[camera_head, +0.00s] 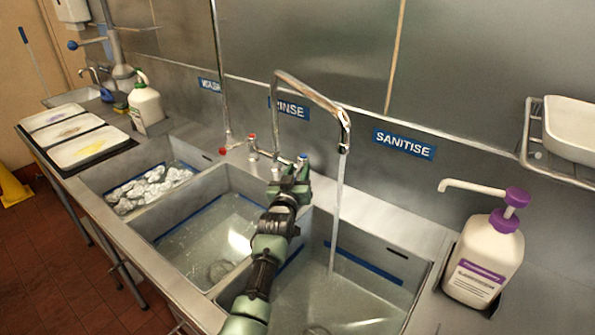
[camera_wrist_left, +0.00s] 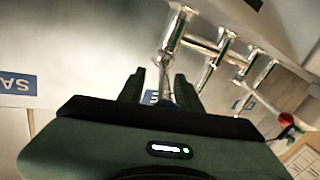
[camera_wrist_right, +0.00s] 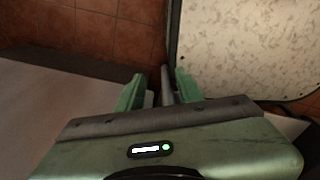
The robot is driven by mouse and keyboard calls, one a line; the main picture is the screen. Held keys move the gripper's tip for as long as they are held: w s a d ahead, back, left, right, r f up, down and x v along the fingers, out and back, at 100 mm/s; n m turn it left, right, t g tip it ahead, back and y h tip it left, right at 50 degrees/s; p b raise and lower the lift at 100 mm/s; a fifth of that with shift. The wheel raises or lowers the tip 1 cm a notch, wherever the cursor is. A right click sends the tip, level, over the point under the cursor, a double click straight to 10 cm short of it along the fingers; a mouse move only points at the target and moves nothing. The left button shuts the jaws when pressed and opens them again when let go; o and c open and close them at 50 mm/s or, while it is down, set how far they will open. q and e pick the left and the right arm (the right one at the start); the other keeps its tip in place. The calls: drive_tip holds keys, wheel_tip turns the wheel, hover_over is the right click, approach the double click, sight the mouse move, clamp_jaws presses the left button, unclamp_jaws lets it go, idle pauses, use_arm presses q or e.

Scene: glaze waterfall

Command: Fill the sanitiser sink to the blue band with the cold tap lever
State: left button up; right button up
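The sanitiser sink (camera_head: 385,302) is the right-hand basin, with clear water in it. A blue band (camera_head: 365,263) runs along its back wall and shows above the water there. A stream of water (camera_head: 336,215) falls into it from the chrome swivel spout (camera_head: 345,132). The blue-marked cold tap lever (camera_head: 302,159) is at the mixer behind the sinks. My left gripper (camera_head: 295,178) is at this tap; in the left wrist view its fingers (camera_wrist_left: 160,88) stand apart with a thin metal lever between them. My right gripper (camera_wrist_right: 160,90) is open, away from the sinks.
The rinse sink (camera_head: 170,235) holds water; the wash sink (camera_head: 98,180) holds crumpled, shiny pieces. A purple-topped pump bottle (camera_head: 484,258) stands right, under a rack (camera_head: 530,140).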

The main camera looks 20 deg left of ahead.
use_arm(q)
drive_tip(key=shift+s+f, duration=0.1)
drive_tip(key=shift+s, duration=0.1)
drive_tip(key=v, duration=0.7)
drive_tip(key=shift+s+b, duration=0.25)
drive_tip(key=shift+b, duration=0.2)
drive_tip(key=shift+d, duration=0.1)
idle(1.0)
idle(1.9)
drive_tip(key=shift+c, duration=0.3)
